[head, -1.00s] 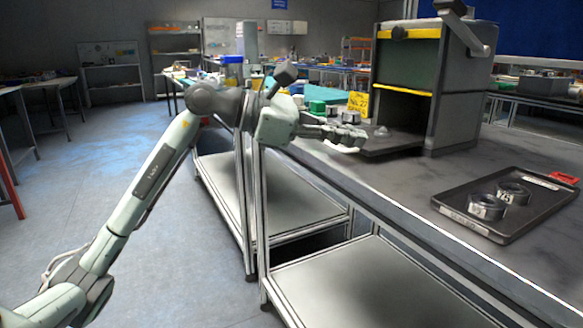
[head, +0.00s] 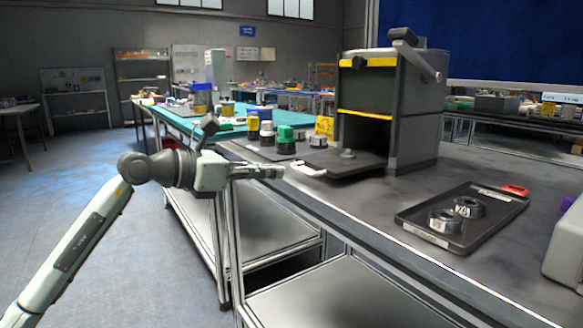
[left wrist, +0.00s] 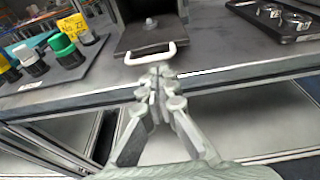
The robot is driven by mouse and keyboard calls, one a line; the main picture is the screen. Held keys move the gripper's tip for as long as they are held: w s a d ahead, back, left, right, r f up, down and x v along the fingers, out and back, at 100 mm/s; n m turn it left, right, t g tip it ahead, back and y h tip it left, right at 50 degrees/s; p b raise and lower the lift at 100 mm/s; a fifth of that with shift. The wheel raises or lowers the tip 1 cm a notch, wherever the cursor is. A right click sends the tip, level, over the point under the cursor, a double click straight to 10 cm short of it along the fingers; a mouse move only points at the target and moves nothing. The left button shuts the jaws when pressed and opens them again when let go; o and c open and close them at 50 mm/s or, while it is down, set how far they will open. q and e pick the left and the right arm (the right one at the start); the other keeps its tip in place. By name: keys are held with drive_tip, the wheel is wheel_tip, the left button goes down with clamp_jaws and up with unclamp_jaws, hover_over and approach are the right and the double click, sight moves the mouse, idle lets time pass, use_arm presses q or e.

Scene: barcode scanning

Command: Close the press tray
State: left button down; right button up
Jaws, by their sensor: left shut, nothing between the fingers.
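The press (head: 405,105) is a dark grey box with yellow bars on the worktable. Its dark press tray (head: 343,167) sticks out of the open front, with a small round part on it. The tray's white handle (head: 310,171) faces the table's front edge. My left gripper (head: 281,172) is shut and empty, just in front of the handle in the head view. In the left wrist view the fingertips (left wrist: 160,70) are together, close below the white handle (left wrist: 151,55); whether they touch it I cannot tell. My right gripper is not in view.
A black tray (head: 415,231) with two dark rings lies on the right. A pale object (head: 568,250) shows at the right edge.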

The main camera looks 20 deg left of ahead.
use_arm(q)
drive_tip(key=shift+p+x, duration=0.35)
drive_tip(key=shift+x, duration=2.35)
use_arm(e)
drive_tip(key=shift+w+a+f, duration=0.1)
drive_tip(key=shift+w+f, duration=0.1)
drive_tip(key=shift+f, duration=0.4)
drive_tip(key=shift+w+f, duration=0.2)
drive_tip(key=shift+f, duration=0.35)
use_arm(q)
drive_tip(key=shift+w+d, duration=0.2)
drive_tip(key=shift+w, duration=0.1)
drive_tip(key=p, duration=0.2)
approach(349, 159)
drive_tip(key=shift+w+d+f, duration=0.9)
drive_tip(key=shift+w+d, duration=0.2)
drive_tip(key=shift+w, duration=0.1)
drive_tip(key=x, duration=0.5)
drive_tip(key=shift+w+r, duration=0.1)
drive_tip(key=shift+r, duration=0.4)
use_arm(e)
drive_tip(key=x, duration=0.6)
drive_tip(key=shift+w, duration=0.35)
use_arm(q)
drive_tip(key=shift+r, duration=0.1)
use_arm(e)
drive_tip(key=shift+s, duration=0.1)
